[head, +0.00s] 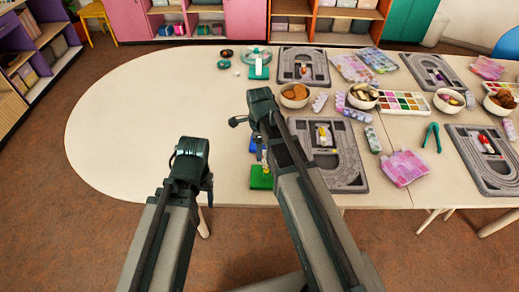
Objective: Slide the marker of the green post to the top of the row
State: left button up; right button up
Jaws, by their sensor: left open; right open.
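A green square base (260,178) sits near the table's front edge, just left of my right arm. Small yellowish pieces show just above it, too small to tell whether one is the marker. A blue base (253,145) shows behind it, mostly covered by my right arm, so the posts and their row are largely hidden. My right gripper (256,112) is open above the table, beyond the green base in the picture. My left gripper (190,165) is open over the front left of the table, left of the green base. Neither visibly holds anything.
Grey bead boards (304,67) lie at the back and right, one (345,170) close beside my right arm. A teal stand with a white card (260,71), bowls of beads (294,103), a paint tray (403,103) and green pliers (432,136) share the table. The left table is clear.

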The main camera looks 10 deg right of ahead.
pick_arm(q)
notch_tip(320, 180, up, 12)
jog(key=p, duration=1.1)
jog(key=shift+r+p, duration=0.2)
jog(key=shift+p, duration=0.15)
pick_arm(e)
notch_tip(320, 180, up, 12)
jog(key=shift+r, duration=0.25)
jog(key=shift+f, duration=0.1)
